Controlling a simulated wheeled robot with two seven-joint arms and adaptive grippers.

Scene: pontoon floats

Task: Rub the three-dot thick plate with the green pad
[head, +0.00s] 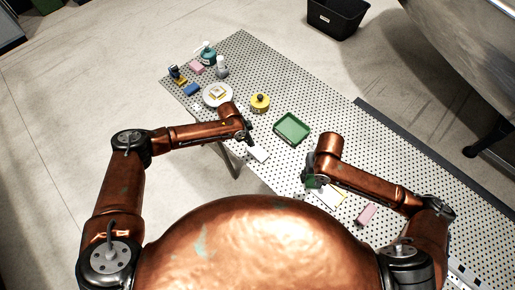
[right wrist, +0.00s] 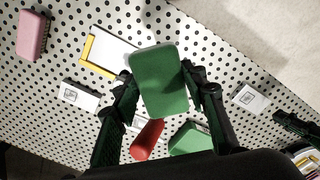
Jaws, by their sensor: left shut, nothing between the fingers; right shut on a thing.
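The green pad (right wrist: 158,82) is held between the fingers of my right gripper (right wrist: 160,88), above the perforated table. In the head view my right gripper (head: 310,181) is over the table's near side, with some of the pad showing dark green beside it. My left gripper (head: 249,139) is shut and empty, just above a white plate (head: 259,153). In the right wrist view, small white plates with dark marks lie at the left (right wrist: 80,95) and the right (right wrist: 250,97). Their marks are too small to count, so I cannot tell which is the three-dot thick plate.
A yellow-edged white sheet (right wrist: 108,52) and a pink block (head: 366,214) lie near my right gripper. A green tray (head: 291,129) and yellow container (head: 260,102) stand further back. A round dish (head: 217,95), bottles and blocks crowd the far left. A red object (right wrist: 147,138) lies below the pad.

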